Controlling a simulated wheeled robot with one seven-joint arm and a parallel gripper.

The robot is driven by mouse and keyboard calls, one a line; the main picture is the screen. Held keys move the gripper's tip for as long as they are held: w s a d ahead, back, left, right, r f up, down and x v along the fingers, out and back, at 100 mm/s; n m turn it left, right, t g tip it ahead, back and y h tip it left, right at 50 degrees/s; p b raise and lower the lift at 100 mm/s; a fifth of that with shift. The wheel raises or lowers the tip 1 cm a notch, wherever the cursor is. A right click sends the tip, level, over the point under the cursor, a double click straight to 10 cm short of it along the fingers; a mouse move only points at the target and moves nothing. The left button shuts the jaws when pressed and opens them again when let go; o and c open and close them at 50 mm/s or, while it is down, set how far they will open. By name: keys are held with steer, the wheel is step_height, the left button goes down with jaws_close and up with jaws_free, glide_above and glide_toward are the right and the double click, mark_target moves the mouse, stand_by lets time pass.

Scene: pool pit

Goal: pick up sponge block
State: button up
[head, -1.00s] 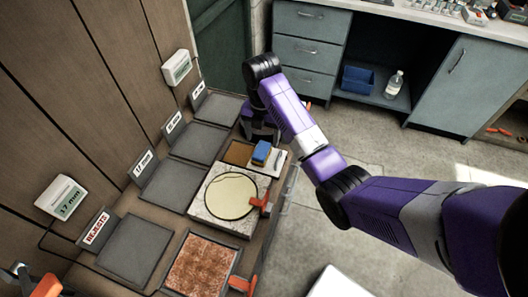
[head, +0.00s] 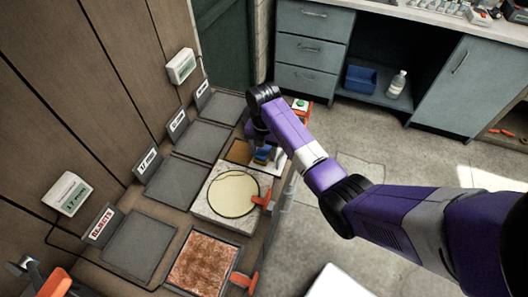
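The sponge block (head: 262,159), blue with a yellowish side, sits at the far end of the bench, beside a brown square pad and just beyond the stone slab with the round pale disc. My gripper (head: 264,149) points down right at the sponge block and covers part of it. The fingers are small and dark here, so I cannot tell whether they are apart or closed on the block, or whether they touch it.
The stone slab (head: 212,214) with a pale disc and orange clamp lies nearer. A rusty-brown plate (head: 202,262) lies in front. Several dark grey trays, including the one by the REJECTS sign (head: 137,246), line the wall side. Open floor (head: 345,225) lies right of the bench.

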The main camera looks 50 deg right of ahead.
mark_target(264, 149)
jaws_close()
step_height(264, 149, up, 9)
steer(key=shift+w+r+b, duration=0.1)
steer(key=shift+b, duration=0.2)
step_height(264, 149, up, 11)
steer(key=p, duration=0.6)
